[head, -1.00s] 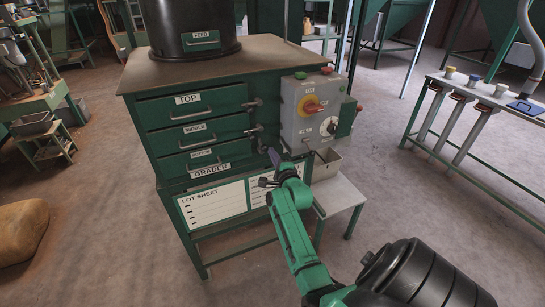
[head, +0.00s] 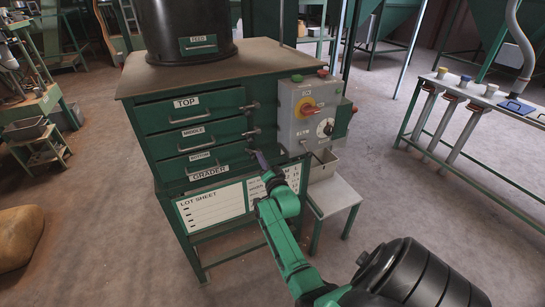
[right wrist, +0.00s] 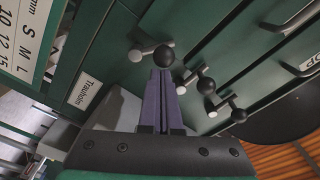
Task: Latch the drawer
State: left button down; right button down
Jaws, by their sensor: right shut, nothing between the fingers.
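The green grader cabinet (head: 165,182) has three drawers marked top (head: 190,113), middle (head: 190,138) and bottom (head: 188,164). My right gripper (head: 260,158) is shut and empty beside the bottom latch. In the right wrist view, its fingertips (right wrist: 162,72) are right at the nearest black knob (right wrist: 164,56); contact is unclear. My left gripper is out of view.
A grey control box (head: 302,118) with a red-yellow switch stands right of the latches. Below it are a small bin (head: 322,165) and a white stand (head: 335,195). A lot sheet (head: 212,206) hangs under the drawers.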

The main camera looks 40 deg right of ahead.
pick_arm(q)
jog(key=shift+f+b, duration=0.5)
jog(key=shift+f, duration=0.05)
pick_arm(e)
jog(key=n, duration=0.2)
jog(key=f+n, duration=0.1)
jog(key=a+n, duration=0.1)
jog(key=n, duration=0.1)
jog(key=shift+w+a+f+n, duration=0.1)
jog(key=shift+w+f+n, duration=0.05)
jog(key=shift+w+n, duration=0.15)
